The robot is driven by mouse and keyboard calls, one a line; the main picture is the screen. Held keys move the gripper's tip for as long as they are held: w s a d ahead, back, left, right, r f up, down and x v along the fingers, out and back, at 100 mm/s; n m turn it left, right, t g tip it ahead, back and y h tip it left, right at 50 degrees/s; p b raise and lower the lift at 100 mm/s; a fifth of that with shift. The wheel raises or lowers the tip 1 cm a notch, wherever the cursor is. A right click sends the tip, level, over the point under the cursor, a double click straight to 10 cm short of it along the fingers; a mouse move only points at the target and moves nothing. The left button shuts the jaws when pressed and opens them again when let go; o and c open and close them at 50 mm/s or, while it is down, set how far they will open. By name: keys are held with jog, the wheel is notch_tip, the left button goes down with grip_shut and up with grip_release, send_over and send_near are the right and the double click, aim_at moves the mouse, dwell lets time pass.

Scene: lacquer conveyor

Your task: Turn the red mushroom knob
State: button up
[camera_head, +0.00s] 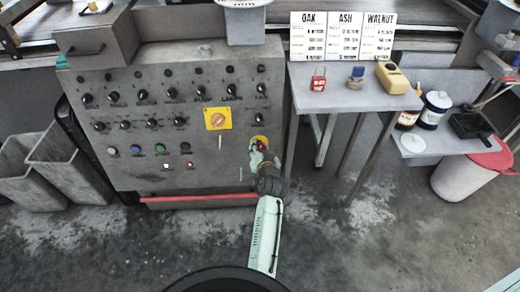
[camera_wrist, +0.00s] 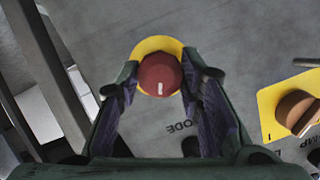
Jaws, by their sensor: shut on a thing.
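The red mushroom knob (camera_wrist: 158,74) sits on a round yellow backing (camera_wrist: 150,43) on the grey control panel. It has a short white mark on its face. In the head view the knob (camera_head: 260,141) is at the panel's lower right, largely hidden by my gripper (camera_head: 259,148). In the wrist view my gripper (camera_wrist: 161,82) has one finger on each side of the knob, with the fingertips shut on it.
The grey panel (camera_head: 185,60) carries several black knobs and coloured buttons. An orange-brown rotary knob (camera_head: 217,119) on a yellow square plate is close to the red knob. A grey side table (camera_head: 345,100) with small items stands to the right. Grey bins (camera_head: 70,175) stand left.

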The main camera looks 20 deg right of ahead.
jog(key=shift+m, duration=1)
jog(key=shift+y, duration=0.3)
jog(key=o, duration=1.2)
jog(key=shift+c, duration=0.2)
jog(key=shift+s, duration=0.1)
jog(key=v, duration=1.1)
jog(key=shift+s, duration=0.45)
